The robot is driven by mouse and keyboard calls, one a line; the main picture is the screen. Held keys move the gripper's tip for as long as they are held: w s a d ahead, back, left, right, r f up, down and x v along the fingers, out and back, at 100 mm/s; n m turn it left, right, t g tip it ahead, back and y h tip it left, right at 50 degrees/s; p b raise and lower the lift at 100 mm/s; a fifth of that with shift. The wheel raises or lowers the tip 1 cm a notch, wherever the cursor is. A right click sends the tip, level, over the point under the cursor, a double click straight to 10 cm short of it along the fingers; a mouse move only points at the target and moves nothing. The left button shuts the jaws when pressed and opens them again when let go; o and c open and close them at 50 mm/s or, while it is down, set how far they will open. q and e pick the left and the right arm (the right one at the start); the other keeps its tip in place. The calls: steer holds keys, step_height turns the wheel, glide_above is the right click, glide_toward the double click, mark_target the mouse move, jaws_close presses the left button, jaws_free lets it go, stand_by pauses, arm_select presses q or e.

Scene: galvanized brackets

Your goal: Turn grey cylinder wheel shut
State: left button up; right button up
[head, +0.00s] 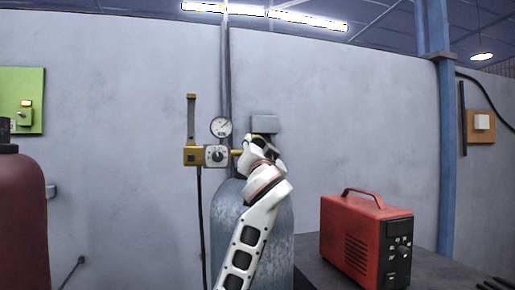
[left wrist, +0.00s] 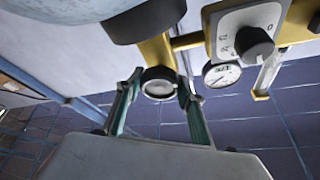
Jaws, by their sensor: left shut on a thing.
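The grey cylinder (head: 226,204) stands against the wall in the head view, partly hidden behind my left arm. Its rounded top also shows in the left wrist view (left wrist: 55,8). A brass valve (left wrist: 158,50) carries a round dark-rimmed wheel with a pale face (left wrist: 158,87). My left gripper (left wrist: 159,95) has one finger on each side of the wheel and is shut on it. In the head view the left gripper (head: 262,148) is at the cylinder's top and hides the wheel. My right gripper is not in view.
Left of the valve are a regulator box with a dial (head: 217,156) and a round gauge (head: 221,127). A red machine (head: 350,238) stands on a dark table (head: 430,268) at right. A dark red cylinder (head: 22,215) stands at far left.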

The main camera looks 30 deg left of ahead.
arm_select(q)
steer(key=m+h, duration=0.2)
steer(key=m, duration=0.2)
steer(key=m+h, duration=0.1)
steer(key=m, duration=0.3)
steer(key=shift+r+h, duration=0.1)
steer(key=shift+h, duration=0.3)
steer(key=m, duration=0.3)
steer(key=m+g+h, duration=0.1)
steer(key=m, duration=0.2)
steer(key=shift+g+h, duration=0.3)
steer(key=m, duration=0.2)
steer(key=m+g, duration=0.1)
steer(key=m, duration=0.1)
steer(key=shift+r+g, duration=0.1)
steer(key=shift+g, duration=0.2)
steer(key=shift+m+g, duration=0.8)
steer(key=shift+m, duration=0.6)
steer(key=o, duration=1.1)
steer(key=shift+s, duration=0.1)
